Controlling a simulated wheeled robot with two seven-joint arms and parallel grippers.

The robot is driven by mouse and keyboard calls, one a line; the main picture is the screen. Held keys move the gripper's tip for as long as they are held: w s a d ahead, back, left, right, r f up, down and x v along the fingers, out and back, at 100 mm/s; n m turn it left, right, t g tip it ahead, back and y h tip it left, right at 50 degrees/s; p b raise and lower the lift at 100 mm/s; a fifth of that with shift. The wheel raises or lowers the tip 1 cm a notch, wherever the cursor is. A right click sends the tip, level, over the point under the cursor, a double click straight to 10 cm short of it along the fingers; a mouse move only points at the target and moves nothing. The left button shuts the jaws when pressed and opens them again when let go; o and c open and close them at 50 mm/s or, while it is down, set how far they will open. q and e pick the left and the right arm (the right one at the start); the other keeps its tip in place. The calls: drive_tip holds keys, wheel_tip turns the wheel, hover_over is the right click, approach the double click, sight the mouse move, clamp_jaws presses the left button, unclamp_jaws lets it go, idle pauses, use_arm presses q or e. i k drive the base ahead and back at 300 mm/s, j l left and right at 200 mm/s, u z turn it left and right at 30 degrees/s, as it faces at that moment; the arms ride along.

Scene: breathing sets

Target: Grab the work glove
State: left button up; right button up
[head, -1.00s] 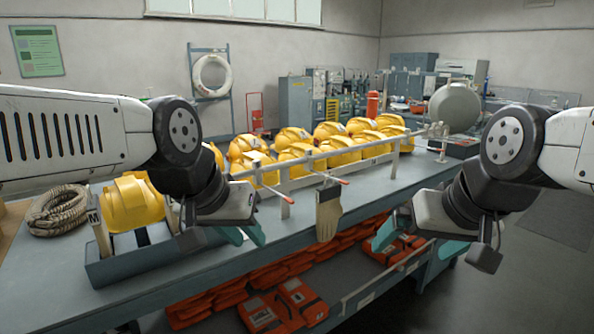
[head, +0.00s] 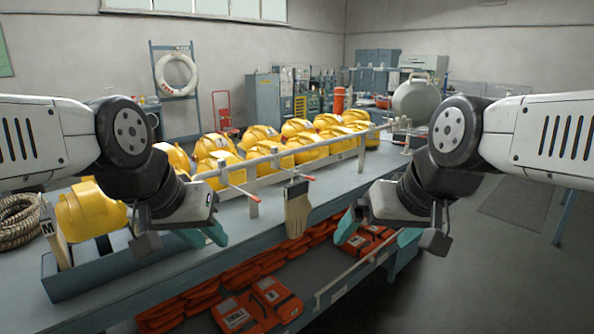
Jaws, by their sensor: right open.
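A tan work glove (head: 297,215) with a dark cuff hangs fingers down from a red-tipped hook on the rail, in front of the bench edge in the middle of the head view. My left gripper (head: 208,234) is to the left of the glove, over the bench, with teal fingers partly hidden by its own wrist; I cannot tell its opening. My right gripper (head: 378,232) is open and empty to the right of the glove, in front of the bench edge. Neither gripper touches the glove.
Several yellow helmets (head: 216,150) stand behind the white rail (head: 276,157). Another red-tipped hook (head: 244,193) sticks out left of the glove. A coiled rope (head: 18,222) and a grey tray (head: 100,281) are at left. Orange packs (head: 258,306) lie on the lower shelf.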

sight(298, 206)
drive_tip(key=i+l+z, duration=0.15)
drive_tip(key=i, duration=0.7)
